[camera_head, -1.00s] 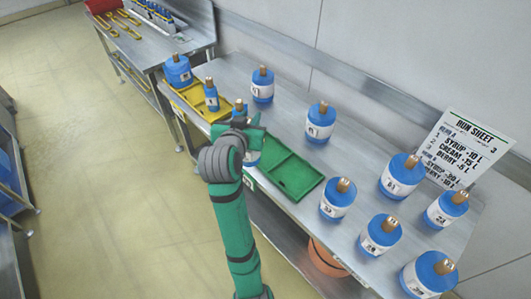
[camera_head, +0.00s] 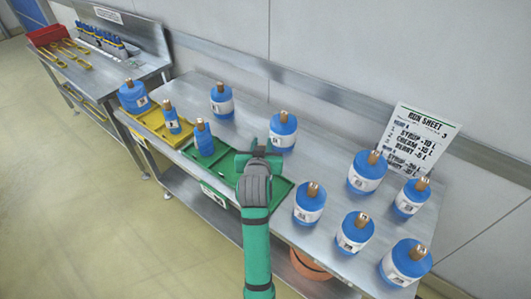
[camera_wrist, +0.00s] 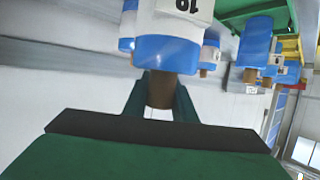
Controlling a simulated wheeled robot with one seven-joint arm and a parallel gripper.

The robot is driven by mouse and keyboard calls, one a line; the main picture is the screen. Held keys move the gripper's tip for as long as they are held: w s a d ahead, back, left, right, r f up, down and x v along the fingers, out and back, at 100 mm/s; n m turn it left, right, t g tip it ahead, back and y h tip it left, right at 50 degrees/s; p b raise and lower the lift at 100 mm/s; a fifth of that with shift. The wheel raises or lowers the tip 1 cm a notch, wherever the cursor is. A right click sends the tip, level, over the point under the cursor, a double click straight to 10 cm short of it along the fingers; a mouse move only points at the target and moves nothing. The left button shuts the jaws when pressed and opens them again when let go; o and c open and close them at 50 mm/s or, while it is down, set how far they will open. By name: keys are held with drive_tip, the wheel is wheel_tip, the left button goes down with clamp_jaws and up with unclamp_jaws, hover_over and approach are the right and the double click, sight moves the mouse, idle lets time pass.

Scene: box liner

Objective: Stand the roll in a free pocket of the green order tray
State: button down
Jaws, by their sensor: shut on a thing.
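My gripper (camera_head: 258,158) is over the right part of the green order tray (camera_head: 284,189). In the wrist view my gripper (camera_wrist: 160,100) is shut on the brown core end of a blue roll with a white label (camera_wrist: 168,48). In the head view that roll is hidden behind my gripper and arm, so I cannot tell whether its base touches the tray. A narrow blue roll (camera_head: 204,141) stands in the tray's left part. The visible right part of the tray looks empty. The tray also shows at the wrist view's top right (camera_wrist: 240,12).
A yellow tray (camera_head: 150,118) left of the green one holds a wide roll (camera_head: 133,97) and a narrow roll (camera_head: 171,117). Behind my gripper stands another roll (camera_head: 283,130). Several rolls stand to the right, before a run sheet (camera_head: 420,143). A wall runs behind the table.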

drive_tip(key=shift+w+d+f, duration=0.1)
drive_tip(key=shift+d+f, duration=0.1)
drive_tip(key=shift+f, duration=0.55)
drive_tip(key=shift+w+d+f, duration=0.1)
drive_tip(key=shift+d+f, duration=0.1)
drive_tip(key=shift+f, duration=0.5)
drive_tip(key=shift+w+d+f, duration=0.1)
drive_tip(key=shift+d+f, duration=0.1)
drive_tip(key=shift+f, duration=0.7)
drive_tip(key=c, duration=1.5)
unclamp_jaws()
drive_tip(key=shift+o, duration=0.2)
